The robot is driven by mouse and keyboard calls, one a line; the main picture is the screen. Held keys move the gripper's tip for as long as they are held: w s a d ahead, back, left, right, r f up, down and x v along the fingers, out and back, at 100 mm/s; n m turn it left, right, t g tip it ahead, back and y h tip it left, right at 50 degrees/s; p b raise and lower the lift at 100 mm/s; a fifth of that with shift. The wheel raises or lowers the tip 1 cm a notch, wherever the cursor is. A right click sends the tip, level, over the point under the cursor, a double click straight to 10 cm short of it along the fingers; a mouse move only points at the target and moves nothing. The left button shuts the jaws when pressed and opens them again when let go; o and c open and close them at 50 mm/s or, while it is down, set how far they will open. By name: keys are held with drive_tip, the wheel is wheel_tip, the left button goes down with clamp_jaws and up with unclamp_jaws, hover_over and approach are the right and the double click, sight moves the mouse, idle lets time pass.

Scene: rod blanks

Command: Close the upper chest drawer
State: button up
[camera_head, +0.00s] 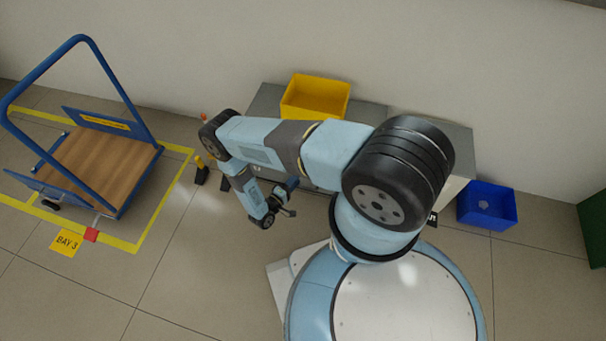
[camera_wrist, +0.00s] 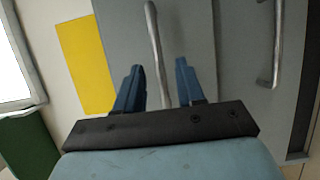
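The grey chest (camera_head: 265,103) stands against the wall in the head view, largely hidden behind my arm. In the wrist view its grey front (camera_wrist: 240,60) fills the middle and right. One bar handle (camera_wrist: 154,40) runs between my fingers in the picture, and a second bar handle (camera_wrist: 278,45) is farther right. My gripper (camera_wrist: 157,68) is open, with a blue finger on each side of the first handle; I cannot tell whether they touch it. In the head view my gripper is low in front of the chest. How far the upper drawer stands out is hidden there.
A yellow bin (camera_head: 315,97) sits on the chest. A blue bin (camera_head: 487,205) stands on the floor to its right, a green object (camera_head: 594,228) at the right edge. A blue-framed cart (camera_head: 100,165) and a yellow-black post (camera_head: 201,170) are left.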

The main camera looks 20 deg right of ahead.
drive_tip(key=shift+x, duration=2.25)
drive_tip(key=shift+c, duration=0.4)
clamp_jaws()
